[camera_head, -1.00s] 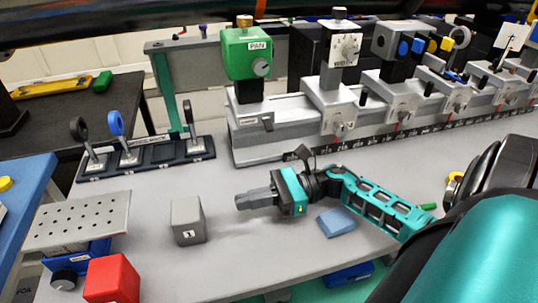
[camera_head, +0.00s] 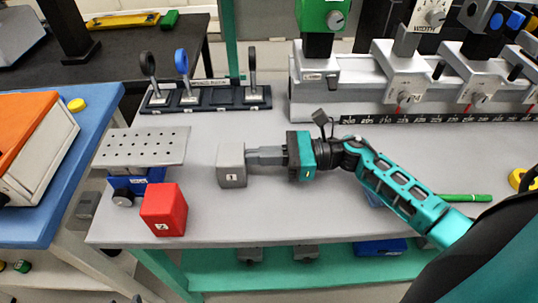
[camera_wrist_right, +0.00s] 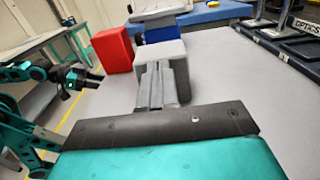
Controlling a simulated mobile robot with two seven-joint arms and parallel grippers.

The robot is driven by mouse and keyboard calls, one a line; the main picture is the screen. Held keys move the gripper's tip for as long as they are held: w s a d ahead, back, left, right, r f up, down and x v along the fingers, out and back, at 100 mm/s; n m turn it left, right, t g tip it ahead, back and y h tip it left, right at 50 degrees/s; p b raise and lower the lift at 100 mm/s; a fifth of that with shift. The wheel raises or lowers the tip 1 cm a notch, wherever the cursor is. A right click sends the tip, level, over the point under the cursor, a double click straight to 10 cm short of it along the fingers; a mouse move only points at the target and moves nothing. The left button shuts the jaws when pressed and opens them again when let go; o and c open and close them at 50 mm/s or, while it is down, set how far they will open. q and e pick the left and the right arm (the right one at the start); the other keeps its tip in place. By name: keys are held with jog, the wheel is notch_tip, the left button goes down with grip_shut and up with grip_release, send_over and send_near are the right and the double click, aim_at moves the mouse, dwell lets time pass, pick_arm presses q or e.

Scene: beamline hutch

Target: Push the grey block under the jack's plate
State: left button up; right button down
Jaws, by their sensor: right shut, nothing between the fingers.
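The grey block (camera_head: 231,170), marked 1, stands on the grey table to the right of the jack, with a gap to the plate's edge. The jack has a perforated plate (camera_head: 142,146) above a blue body (camera_head: 151,178) with a dark knob. My right gripper (camera_head: 250,158) is shut and empty, its fingertips at the block's right face, seemingly touching it. In the right wrist view the block (camera_wrist_right: 160,50) is straight ahead of the fingers (camera_wrist_right: 156,85), with the jack's blue body (camera_wrist_right: 166,34) behind it. My left gripper (camera_wrist_right: 85,78) shows small there; its jaws are unclear.
A red block (camera_head: 164,210), marked 2, stands in front of the jack, near the table's front edge. A dark optics rack (camera_head: 205,97) lies behind the grey block, and a long rail (camera_head: 350,95) at the back right. A green pen (camera_head: 465,198) lies at the right.

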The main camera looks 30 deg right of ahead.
aim_at(221, 158)
jog(key=b+x, duration=0.2)
jog(key=x, duration=0.6)
jog(key=shift+f+b, duration=0.15)
jog(key=shift+b, duration=0.15)
jog(key=x, duration=0.3)
jog(key=shift+b, duration=0.3)
jog(key=shift+w+a, duration=0.2)
jog(key=shift+a, duration=0.25)
pick_arm(q)
jog(key=shift+w+d+f+h, duration=0.15)
jog(key=shift+w+d+f, duration=0.15)
jog(key=shift+f, duration=0.2)
jog(key=shift+w+d+f+h, duration=0.15)
jog(key=shift+d+f, duration=0.2)
jog(key=shift+f, duration=0.1)
